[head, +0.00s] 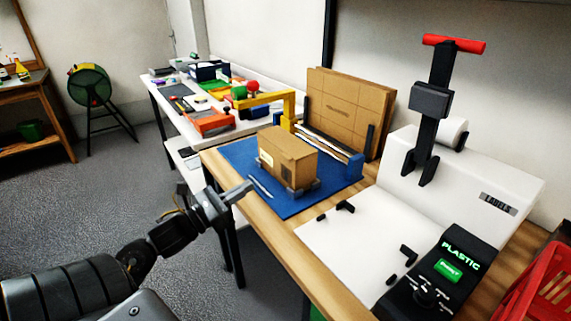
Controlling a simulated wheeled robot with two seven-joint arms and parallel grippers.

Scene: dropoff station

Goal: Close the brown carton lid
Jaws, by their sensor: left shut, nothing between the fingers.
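The brown carton (280,163) stands upright on a blue mat (240,150) on the wooden table. Its top looks flat and covered, and I see no flap standing up. At this size I cannot tell whether the lid is fully down. My left gripper (246,187) is shut and empty. It is at the near left edge of the table, left of and nearer than the carton, with a visible gap between them. My right gripper is not in view.
A yellow clamp-like arm (264,100) stands behind the carton. Flat cardboard sheets (340,112) stand at the back. A white label machine (465,180) and a black control panel (430,280) are right. A red basket (545,290) is at the right edge. Open floor lies left.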

